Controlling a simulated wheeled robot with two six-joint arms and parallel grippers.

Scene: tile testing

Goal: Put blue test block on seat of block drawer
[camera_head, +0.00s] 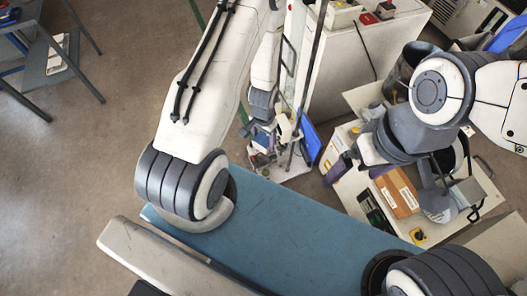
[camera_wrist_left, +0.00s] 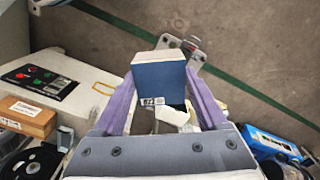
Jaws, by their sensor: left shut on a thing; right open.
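The blue test block (camera_wrist_left: 160,82) has a white top edge and a small number label, and shows in the left wrist view. My left gripper (camera_wrist_left: 161,90) is shut on it, with a purple finger on each side. In the head view my left gripper (camera_head: 264,138) is small and low among clutter, and the block cannot be made out there. A grey metal plate with holes (camera_wrist_left: 182,46) lies beyond the block; I cannot tell whether it belongs to the block drawer, whose seat I cannot identify. My right gripper (camera_head: 337,166) is open over the right-hand bench.
A blue device (camera_wrist_left: 270,141) stands at that view's lower right. A tall white cabinet (camera_head: 335,70) stands behind. Open floor lies left.

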